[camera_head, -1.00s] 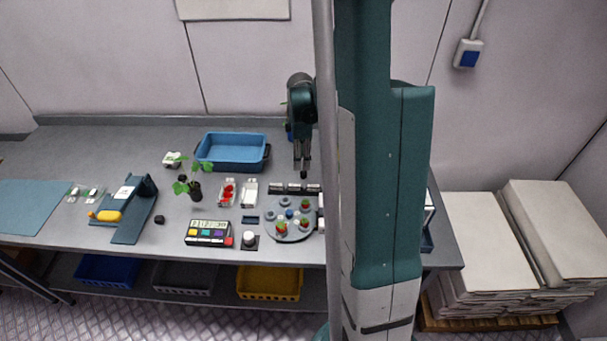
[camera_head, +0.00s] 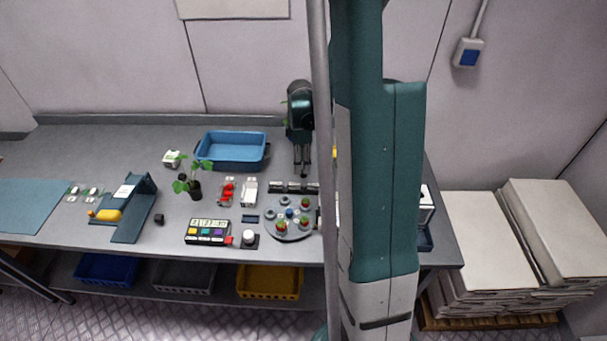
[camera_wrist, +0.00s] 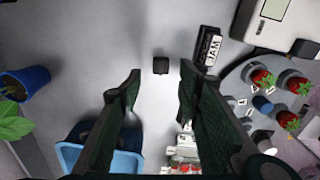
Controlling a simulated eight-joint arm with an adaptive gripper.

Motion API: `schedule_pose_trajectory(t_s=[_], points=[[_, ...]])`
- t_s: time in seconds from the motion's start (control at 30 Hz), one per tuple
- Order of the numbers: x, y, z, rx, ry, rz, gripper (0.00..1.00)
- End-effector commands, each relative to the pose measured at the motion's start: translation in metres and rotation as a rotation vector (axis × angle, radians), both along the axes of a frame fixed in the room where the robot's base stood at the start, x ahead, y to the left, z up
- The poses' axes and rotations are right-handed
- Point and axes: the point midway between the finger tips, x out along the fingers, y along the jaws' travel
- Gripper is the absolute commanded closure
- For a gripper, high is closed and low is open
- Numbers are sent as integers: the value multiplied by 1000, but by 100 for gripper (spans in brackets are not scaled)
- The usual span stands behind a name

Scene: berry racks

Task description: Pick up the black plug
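The black plug (camera_wrist: 161,65) is a small dark block on the grey table in the wrist view. It lies just beyond my fingertips, roughly midway between them. My gripper (camera_wrist: 160,82) is open, with a finger on either side and nothing held. In the head view my gripper (camera_head: 302,174) points down behind the dark label rack, to the right of the blue bin. The plug cannot be made out clearly there. Whether the fingertips are level with the plug is hard to tell.
The dark label rack (camera_wrist: 207,48) stands close to the right finger in the wrist view. The round tray (camera_head: 274,228) with berries is beyond it. The blue bin (camera_head: 232,165) and a blue plant pot (camera_wrist: 33,78) are nearby. Bare table surrounds the plug.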

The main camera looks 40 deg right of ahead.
Motion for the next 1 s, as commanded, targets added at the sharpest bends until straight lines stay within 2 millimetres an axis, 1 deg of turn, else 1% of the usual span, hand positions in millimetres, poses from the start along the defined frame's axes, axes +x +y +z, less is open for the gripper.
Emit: schedule_pose_trajectory(t_s=[0.27,0.7,0.83,1.0], points=[[0,0,-5,0,0,0,66],[-2,-1,-44,0,0,0,66],[-2,-1,-50,0,0,0,66],[-2,-1,-52,0,0,0,66]])
